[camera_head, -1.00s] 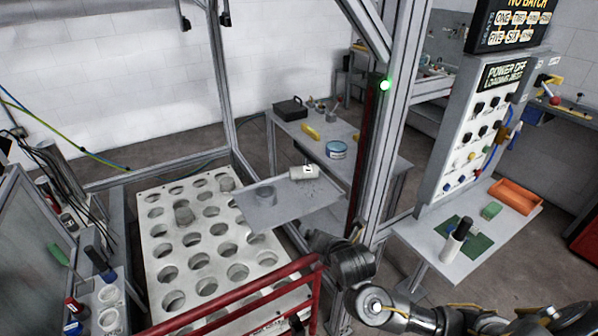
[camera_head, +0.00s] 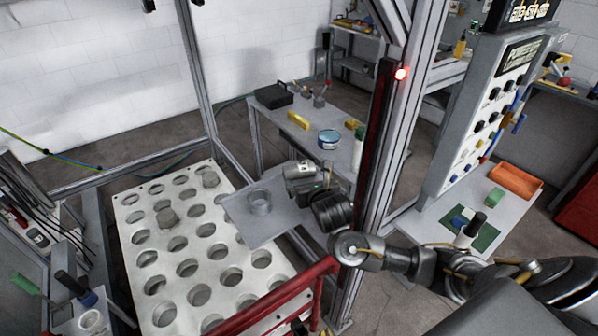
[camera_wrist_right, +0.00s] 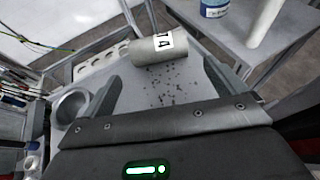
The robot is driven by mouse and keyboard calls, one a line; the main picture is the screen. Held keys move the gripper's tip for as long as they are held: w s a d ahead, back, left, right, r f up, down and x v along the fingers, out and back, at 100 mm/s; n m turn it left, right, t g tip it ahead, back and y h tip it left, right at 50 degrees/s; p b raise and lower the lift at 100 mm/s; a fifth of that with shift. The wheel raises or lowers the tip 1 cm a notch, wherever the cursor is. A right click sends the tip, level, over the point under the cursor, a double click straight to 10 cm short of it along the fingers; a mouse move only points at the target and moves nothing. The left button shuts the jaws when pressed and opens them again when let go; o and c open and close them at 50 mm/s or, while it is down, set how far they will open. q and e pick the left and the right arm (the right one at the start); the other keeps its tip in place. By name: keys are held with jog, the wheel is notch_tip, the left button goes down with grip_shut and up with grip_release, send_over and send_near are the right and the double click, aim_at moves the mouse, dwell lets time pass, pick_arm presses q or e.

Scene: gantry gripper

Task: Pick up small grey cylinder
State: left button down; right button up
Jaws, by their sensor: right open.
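A small grey cylinder (camera_head: 294,169) with a white label lies on its side on a grey metal tray (camera_head: 240,217). In the right wrist view the cylinder (camera_wrist_right: 150,50) lies just beyond the fingertips, its label marked with dark characters. My right gripper (camera_head: 304,186) is over the tray and partly hides the cylinder in the head view. In the wrist view the gripper (camera_wrist_right: 160,78) is open, with nothing between its fingers. A hollow grey cup-like cylinder (camera_head: 261,202) stands upright on the tray, left of the gripper. My left gripper is not in view.
A white rack (camera_head: 134,235) with round holes is left of the tray; grey cylinders (camera_head: 167,217) sit in some holes. A red rail (camera_head: 285,298) is in front. A metal post (camera_head: 385,150) stands right. A table behind holds a blue-white tin (camera_head: 328,139).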

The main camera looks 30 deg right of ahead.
aim_at(301, 173)
jog(key=x, duration=0.2)
jog(key=shift+w+f, duration=0.2)
jog(key=shift+w, duration=0.15)
jog(key=shift+x, duration=0.95)
jog(key=shift+s+d, duration=0.1)
jog(key=shift+w+f, duration=0.1)
jog(key=shift+w, duration=0.35)
jog(key=p+x, duration=0.1)
jog(key=x, duration=0.2)
jog(key=shift+w+f+p, duration=0.1)
jog(key=shift+w+p, duration=0.1)
jog(key=shift+p, duration=0.1)
jog(key=shift+w+d+f, duration=0.1)
jog(key=shift+w+f, duration=0.2)
jog(key=shift+w, duration=0.05)
jog(key=shift+r, duration=0.1)
jog(key=c, duration=1)
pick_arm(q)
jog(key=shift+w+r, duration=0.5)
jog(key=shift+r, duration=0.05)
pick_arm(e)
jog(key=shift+o, duration=0.2)
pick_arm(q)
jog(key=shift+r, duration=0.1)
pick_arm(e)
jog(key=shift+r, duration=0.1)
